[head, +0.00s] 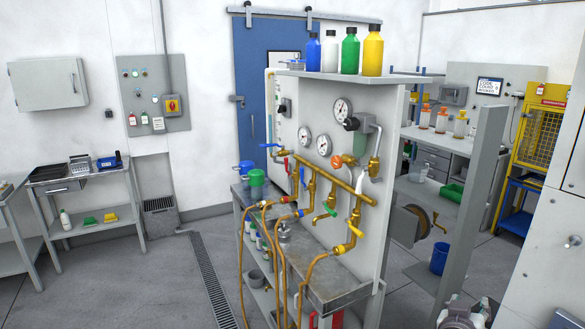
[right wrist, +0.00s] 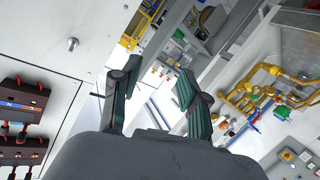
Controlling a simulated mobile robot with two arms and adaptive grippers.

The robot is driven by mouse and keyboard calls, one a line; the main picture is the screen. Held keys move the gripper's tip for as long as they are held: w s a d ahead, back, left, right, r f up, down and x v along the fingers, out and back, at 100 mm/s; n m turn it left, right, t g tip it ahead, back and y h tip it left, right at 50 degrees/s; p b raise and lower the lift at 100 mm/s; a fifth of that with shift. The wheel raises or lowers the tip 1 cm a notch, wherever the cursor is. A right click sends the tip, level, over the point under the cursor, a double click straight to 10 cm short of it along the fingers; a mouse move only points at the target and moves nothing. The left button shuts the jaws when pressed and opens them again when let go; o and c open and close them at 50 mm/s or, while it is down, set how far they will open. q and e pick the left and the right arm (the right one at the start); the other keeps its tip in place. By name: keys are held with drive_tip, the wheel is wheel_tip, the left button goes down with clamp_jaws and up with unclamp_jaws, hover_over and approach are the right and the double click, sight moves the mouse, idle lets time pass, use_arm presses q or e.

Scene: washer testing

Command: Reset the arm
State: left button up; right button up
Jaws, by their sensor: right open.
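My right gripper (head: 468,315) shows only in part at the bottom edge of the head view, right of the piping panel. In the right wrist view its two dark green-grey fingers (right wrist: 158,72) stand apart with nothing between them. The fingers touch nothing that I can see; the room lies beyond them. My left gripper is not in the head view.
A grey panel (head: 391,170) carries brass pipes, gauges and hoses above a steel bench (head: 325,275). A grey post (head: 476,205) and a white cabinet (head: 545,255) stand near my right arm. A blue bucket (head: 438,259) is on the floor. Floor at left is clear.

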drive_tip(key=s+a+f+n+g+y, duration=0.2)
drive_tip(key=s+a+f+y, duration=0.1)
drive_tip(key=s+f, duration=0.35)
drive_tip(key=s+a+f+n+g+y, duration=0.1)
drive_tip(key=s+a+f+g+y, duration=0.1)
drive_tip(key=s+a+f, duration=0.35)
drive_tip(key=s+a+f+n+g+y, duration=0.2)
drive_tip(key=s+a+f+y, duration=0.15)
drive_tip(key=s, duration=0.45)
drive_tip(key=s+a+f+n+g+y, duration=0.1)
drive_tip(key=s+a+f+g+y, duration=0.15)
drive_tip(key=s+f, duration=0.4)
drive_tip(key=s+f+h+b, duration=0.2)
drive_tip(key=f+b, duration=1)
drive_tip(key=f, duration=2.4)
drive_tip(key=s+d+f+b, duration=0.1)
drive_tip(key=s+f+b, duration=0.2)
drive_tip(key=s+f, duration=0.3)
drive_tip(key=s+f+g+b, duration=0.1)
drive_tip(key=s+f+b, duration=0.2)
drive_tip(key=f, duration=0.9)
drive_tip(key=s+d+f+g+b, duration=0.1)
drive_tip(key=s+f+b, duration=0.3)
drive_tip(key=s+f, duration=0.5)
drive_tip(key=shift+d+y, duration=0.35)
drive_tip(key=shift+y, duration=0.05)
